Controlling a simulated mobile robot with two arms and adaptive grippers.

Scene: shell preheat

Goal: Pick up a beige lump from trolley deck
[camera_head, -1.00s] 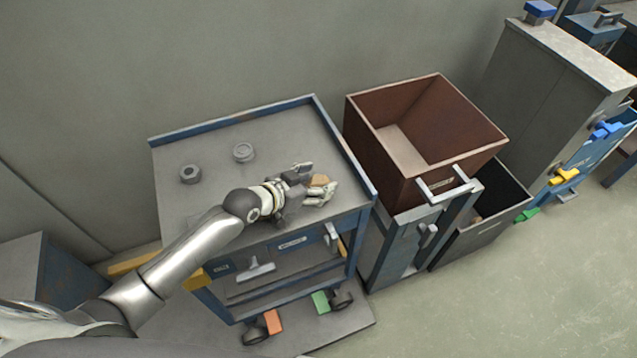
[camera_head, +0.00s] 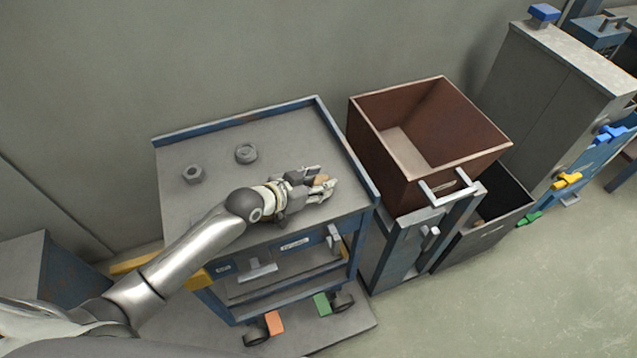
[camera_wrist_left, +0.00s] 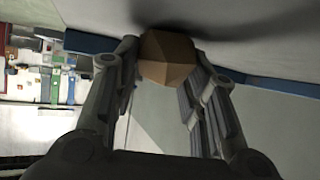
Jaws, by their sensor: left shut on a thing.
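The beige lump (camera_head: 320,180) is a small faceted block on the trolley deck (camera_head: 220,146), near its right edge. My left gripper (camera_head: 324,182) reaches over the deck from the left and is shut on the lump. In the left wrist view the lump (camera_wrist_left: 167,57) sits between the two fingertips, with a finger against each side. Fingers hide part of it in the head view. I cannot tell whether it still touches the deck. My right gripper is not in view.
Two grey metal parts, a nut-like one (camera_head: 193,174) and a round one (camera_head: 246,153), stand on the deck to the left. A raised blue rim (camera_head: 347,150) edges the deck. A brown open box (camera_head: 395,160) stands to the right of the trolley.

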